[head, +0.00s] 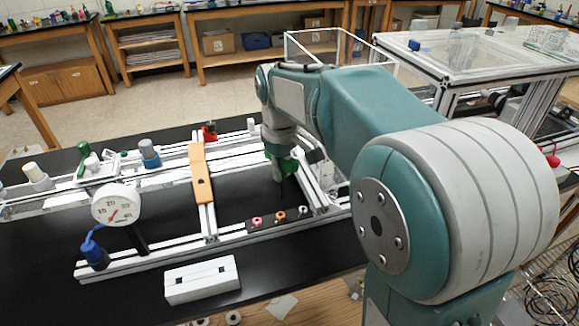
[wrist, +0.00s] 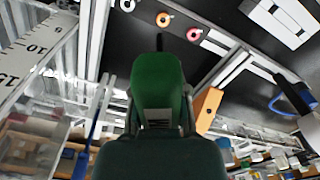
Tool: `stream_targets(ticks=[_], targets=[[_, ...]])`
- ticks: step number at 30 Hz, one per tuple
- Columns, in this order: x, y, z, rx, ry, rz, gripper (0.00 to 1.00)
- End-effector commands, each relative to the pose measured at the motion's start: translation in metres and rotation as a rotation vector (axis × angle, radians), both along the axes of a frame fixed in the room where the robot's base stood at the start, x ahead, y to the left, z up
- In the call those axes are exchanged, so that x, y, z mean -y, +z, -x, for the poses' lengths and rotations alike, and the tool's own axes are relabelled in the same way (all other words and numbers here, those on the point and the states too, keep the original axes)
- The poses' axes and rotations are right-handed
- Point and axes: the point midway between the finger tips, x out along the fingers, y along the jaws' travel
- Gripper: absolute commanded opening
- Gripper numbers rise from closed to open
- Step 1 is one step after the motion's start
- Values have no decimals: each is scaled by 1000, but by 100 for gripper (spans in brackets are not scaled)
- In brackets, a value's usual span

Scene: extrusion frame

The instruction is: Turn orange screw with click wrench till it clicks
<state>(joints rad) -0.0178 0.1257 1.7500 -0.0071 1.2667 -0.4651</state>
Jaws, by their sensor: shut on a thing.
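The orange screw (head: 280,215) sits in the black strip along the frame's front rail, between a pink-red one and a pale one. It also shows at the top of the wrist view (wrist: 163,19). My gripper (head: 281,163) is shut on what looks like the click wrench, a green body (wrist: 158,80) with a thin black shaft. The shaft (head: 282,188) points down behind the strip in the head view. In the wrist view its tip shows just below the orange screw, apart from it. The height gap is unclear. My gripper's fingers are partly hidden by the green body.
The pink-red screw (head: 257,222) and pale screw (head: 303,210) flank the orange one. An orange bar (head: 201,177), a dial gauge (head: 116,204) and a blue-capped part (head: 95,250) stand to the left. A white block (head: 202,279) lies in front.

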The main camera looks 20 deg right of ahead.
Motion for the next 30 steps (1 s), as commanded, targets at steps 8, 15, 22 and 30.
stream_targets(ticks=[8,15,22,30], targets=[[1,-1,-2,2,17,-1,0],[11,-7,-2,1,14,-9,0],[7,-29,-2,-1,13,-6,0],[5,-52,-1,0,14,-6,0]])
